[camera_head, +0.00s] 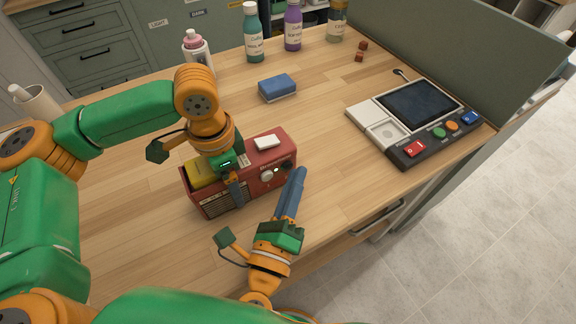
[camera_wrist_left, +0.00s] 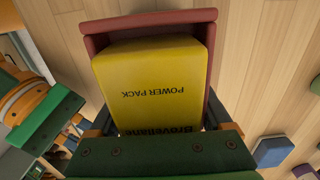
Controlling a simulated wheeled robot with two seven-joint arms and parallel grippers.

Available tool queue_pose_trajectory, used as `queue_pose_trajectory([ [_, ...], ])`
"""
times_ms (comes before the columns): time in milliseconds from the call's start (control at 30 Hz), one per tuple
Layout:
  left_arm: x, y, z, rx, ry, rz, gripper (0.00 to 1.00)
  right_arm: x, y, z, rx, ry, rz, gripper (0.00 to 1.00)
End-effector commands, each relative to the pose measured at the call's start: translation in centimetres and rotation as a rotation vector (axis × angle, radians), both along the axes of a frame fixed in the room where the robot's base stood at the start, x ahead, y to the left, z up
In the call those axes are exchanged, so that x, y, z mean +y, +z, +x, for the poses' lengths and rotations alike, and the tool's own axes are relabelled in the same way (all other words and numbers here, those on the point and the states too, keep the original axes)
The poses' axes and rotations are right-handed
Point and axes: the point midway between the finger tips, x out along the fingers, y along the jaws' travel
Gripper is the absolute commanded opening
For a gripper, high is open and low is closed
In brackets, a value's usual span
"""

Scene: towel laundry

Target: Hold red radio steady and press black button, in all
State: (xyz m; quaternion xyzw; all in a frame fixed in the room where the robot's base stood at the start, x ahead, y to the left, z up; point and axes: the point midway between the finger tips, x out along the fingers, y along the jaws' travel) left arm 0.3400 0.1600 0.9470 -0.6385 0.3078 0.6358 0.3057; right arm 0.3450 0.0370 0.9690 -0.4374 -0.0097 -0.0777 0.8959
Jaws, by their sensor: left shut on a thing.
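The red radio (camera_head: 277,157) stands on the table, with a yellow power pack (camera_wrist_left: 155,85) seated in its open end. The pack also shows in the head view (camera_head: 203,172). A white piece (camera_head: 267,142) is on the radio's top and small knobs are on its front. I cannot clearly make out the black button. My left gripper (camera_head: 236,190) is shut on the radio from above, with one finger down its front face. My right gripper (camera_head: 298,175) is in front of the radio's right end, its fingers together and pointing up past that corner. Whether it touches is unclear.
A blue sponge (camera_head: 277,88) lies behind the radio. A console (camera_head: 411,120) with a screen and coloured buttons stands at right. Several bottles (camera_head: 293,27) stand at the back, beside a grey-green partition (camera_head: 480,60). The table between radio and console is clear.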

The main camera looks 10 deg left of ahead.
Motion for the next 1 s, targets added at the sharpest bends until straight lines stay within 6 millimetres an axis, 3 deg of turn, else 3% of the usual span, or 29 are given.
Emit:
queue_pose_trajectory([
  [33, 0.1, -0.1, -0.1, 0.005, 0.000, 0.004, 0.00, 1.1, 1.2, -0.7, 0.008, 0.010, 0.056, 0.00],
  [567, 0.1, -0.1, -0.1, 0.004, 0.000, 0.003, 0.00, 0.9, 1.7, -1.7, 0.015, 0.016, 0.055, 0.00],
  [1000, 0.1, -0.1, -0.1, 0.002, 0.000, 0.003, 0.00, -1.8, 1.6, -4.8, 0.014, 0.013, 0.051, 0.00],
])
